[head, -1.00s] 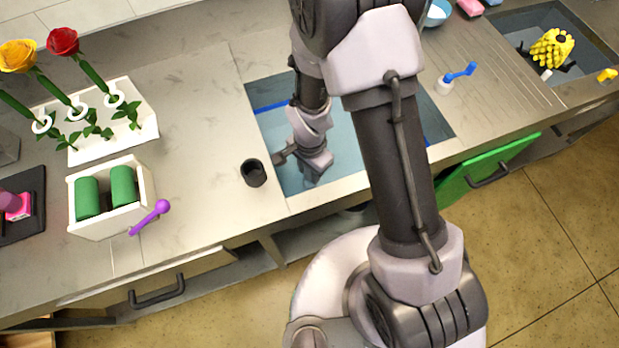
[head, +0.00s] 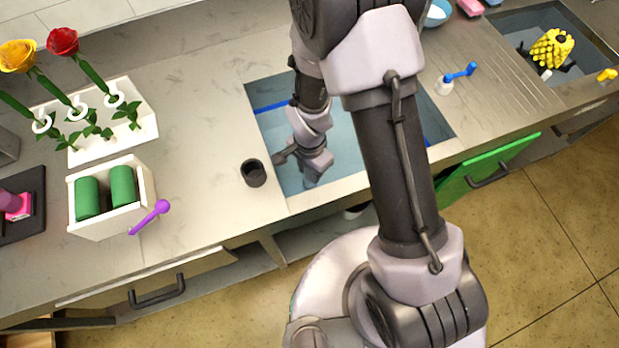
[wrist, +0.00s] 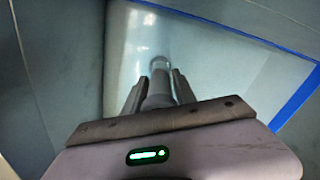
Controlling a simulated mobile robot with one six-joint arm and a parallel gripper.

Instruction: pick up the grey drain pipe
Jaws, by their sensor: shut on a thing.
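The grey drain pipe (wrist: 158,97) is between the two fingers of my gripper (wrist: 160,82) in the wrist view. The gripper is shut on it, and the pipe's far end points down toward a pale, shiny surface. In the head view my gripper (head: 311,176) hangs low over the blue-edged sink basin (head: 350,165). The pipe cannot be made out clearly there. My arm hides part of the basin.
A dark cup (head: 253,173) stands on the counter just left of the basin. A white holder with green rolls (head: 122,186) and a purple stick (head: 150,217) are farther left. A green door (head: 490,168) is below the counter.

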